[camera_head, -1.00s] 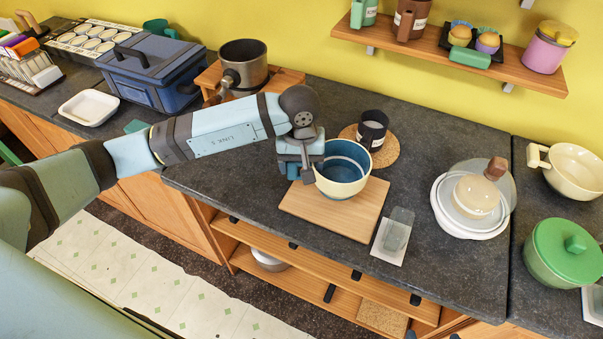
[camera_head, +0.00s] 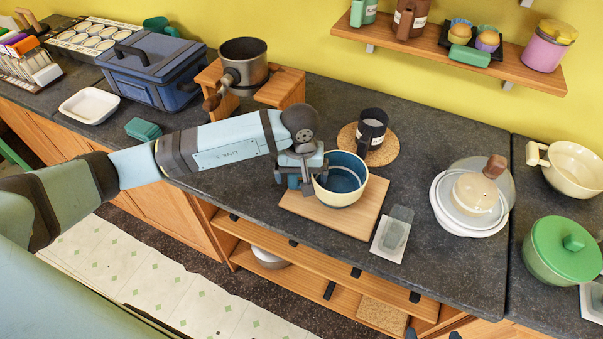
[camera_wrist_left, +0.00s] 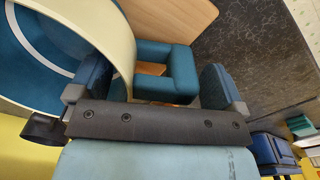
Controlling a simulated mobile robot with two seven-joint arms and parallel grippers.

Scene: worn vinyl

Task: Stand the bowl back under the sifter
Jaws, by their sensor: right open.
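The bowl (camera_head: 348,196), cream outside and blue inside, sits on a wooden board (camera_head: 335,222) on the counter. The sifter (camera_head: 243,62) is a dark metal pot with a side crank, on a wooden stand (camera_head: 282,87) at the back left. My left gripper (camera_head: 299,180) is at the bowl's left side. In the left wrist view its fingers (camera_wrist_left: 158,85) are apart, with the bowl's rim (camera_wrist_left: 125,62) and a teal handle-like piece (camera_wrist_left: 172,75) between them. The handle's join to the bowl is partly hidden. Dark tips that look like my right gripper (camera_head: 432,335) show at the bottom edge.
A dark mug (camera_head: 371,128) on a cork mat stands just behind the bowl. A small grey block on a white card (camera_head: 388,249) is to its right, then a lidded dish (camera_head: 470,200). A teal block (camera_head: 143,128) lies left, near my forearm. Counter before the stand is partly clear.

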